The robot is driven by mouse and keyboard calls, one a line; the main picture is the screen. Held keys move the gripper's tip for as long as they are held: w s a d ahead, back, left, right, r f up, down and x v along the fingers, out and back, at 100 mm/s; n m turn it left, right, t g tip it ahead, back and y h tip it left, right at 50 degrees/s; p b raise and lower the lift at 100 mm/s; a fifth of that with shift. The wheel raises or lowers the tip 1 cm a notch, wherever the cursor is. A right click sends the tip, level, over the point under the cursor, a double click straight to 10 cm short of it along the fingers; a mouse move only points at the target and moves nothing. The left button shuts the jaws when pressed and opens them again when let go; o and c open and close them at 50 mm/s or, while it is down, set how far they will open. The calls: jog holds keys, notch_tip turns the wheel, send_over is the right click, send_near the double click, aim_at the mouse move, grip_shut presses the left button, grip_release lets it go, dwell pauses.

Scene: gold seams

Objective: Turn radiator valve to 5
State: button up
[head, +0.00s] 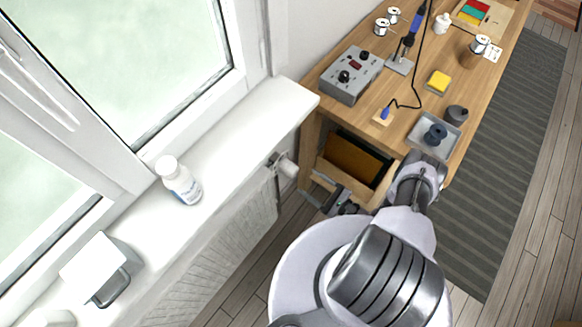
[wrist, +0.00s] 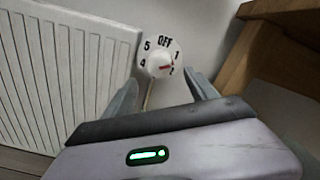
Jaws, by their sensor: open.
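The radiator valve (wrist: 158,60) is a white round dial marked OFF, 1, 2, 4 and 5 where I can read it. Its red pointer lies to the right, close to the 2. In the head view the valve (head: 288,168) is a small white knob at the radiator's end, below the sill. My gripper (wrist: 163,92) is open, one finger on each side of the dial in the wrist view, apparently short of it with nothing between them. In the head view my gripper (head: 317,190) is just right of and below the knob. The 3 is not readable.
The white radiator (wrist: 60,75) is left of the valve. The wooden workbench (head: 335,115), with an open drawer (head: 350,185), is close on the right. The windowsill (head: 245,125) overhangs the radiator and holds a white bottle (head: 180,182).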

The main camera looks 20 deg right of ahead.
aim_at(297, 174)
jog(key=b+x, duration=0.1)
jog(key=x, duration=0.8)
jog(key=shift+s, duration=0.1)
jog(key=shift+c, duration=0.5)
jog(key=c, duration=1.3)
